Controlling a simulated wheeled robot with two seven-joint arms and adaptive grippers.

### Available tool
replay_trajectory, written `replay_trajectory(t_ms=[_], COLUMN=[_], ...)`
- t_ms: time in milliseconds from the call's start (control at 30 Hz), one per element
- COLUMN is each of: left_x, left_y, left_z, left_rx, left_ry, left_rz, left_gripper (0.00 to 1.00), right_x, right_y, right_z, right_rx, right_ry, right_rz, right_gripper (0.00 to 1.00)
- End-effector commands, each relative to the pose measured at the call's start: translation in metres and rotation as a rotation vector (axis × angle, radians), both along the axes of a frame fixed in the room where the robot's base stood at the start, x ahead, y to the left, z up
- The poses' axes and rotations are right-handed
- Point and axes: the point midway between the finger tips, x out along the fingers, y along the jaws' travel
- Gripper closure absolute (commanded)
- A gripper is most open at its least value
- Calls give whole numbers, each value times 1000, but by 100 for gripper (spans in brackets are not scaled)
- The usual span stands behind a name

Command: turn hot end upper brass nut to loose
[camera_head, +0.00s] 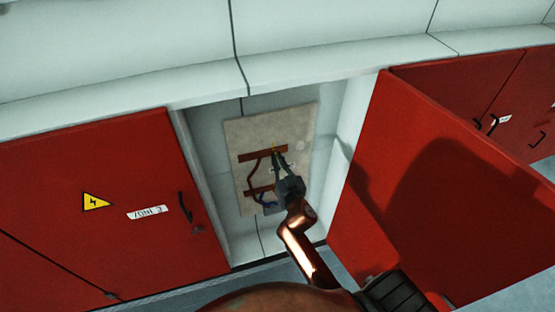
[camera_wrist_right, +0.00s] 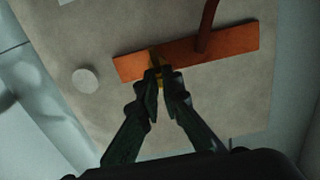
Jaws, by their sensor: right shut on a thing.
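In the head view, the cabinet stands open and a pale panel (camera_head: 245,130) is on its back wall. An upper copper bar (camera_head: 255,155) and a lower copper bar (camera_head: 262,189) are on the panel, with a bent copper piece (camera_head: 249,173) between them. My right gripper (camera_head: 276,155) reaches to the right end of the upper bar. In the right wrist view, the copper bar (camera_wrist_right: 225,45) crosses the panel. A small brass nut (camera_wrist_right: 154,58) shows at the fingertips of my right gripper (camera_wrist_right: 159,80), which are closed on it. The fingers hide part of the nut. My left gripper is not in view.
A red door (camera_head: 460,190) hangs open to the right of the cabinet. A closed red door (camera_head: 110,220) with a warning triangle (camera_head: 96,202) is at the left. A pale round disc (camera_wrist_right: 85,80) is on the panel beside the bar.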

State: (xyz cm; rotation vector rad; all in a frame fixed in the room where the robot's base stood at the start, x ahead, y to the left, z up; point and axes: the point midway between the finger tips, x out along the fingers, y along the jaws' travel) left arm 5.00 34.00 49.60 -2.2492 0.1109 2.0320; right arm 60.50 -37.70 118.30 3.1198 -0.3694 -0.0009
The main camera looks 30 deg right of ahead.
Motion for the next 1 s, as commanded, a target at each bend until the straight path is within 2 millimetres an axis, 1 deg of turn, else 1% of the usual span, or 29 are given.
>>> replay_trajectory(t_ms=[267, 467, 667, 1000], left_x=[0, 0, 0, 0], left_y=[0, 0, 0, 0], left_z=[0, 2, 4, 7], left_rx=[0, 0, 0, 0], left_ry=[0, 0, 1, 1], left_rz=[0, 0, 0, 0], left_gripper=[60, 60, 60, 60], right_x=[0, 1, 1, 2], right_y=[1, 2, 4, 7], right_z=[0, 0, 0, -2], right_rx=[-28, -123, -281, -597], right_ry=[7, 28, 67, 142], right_rz=[0, 0, 0, 0], right_gripper=[100, 100, 100, 100])
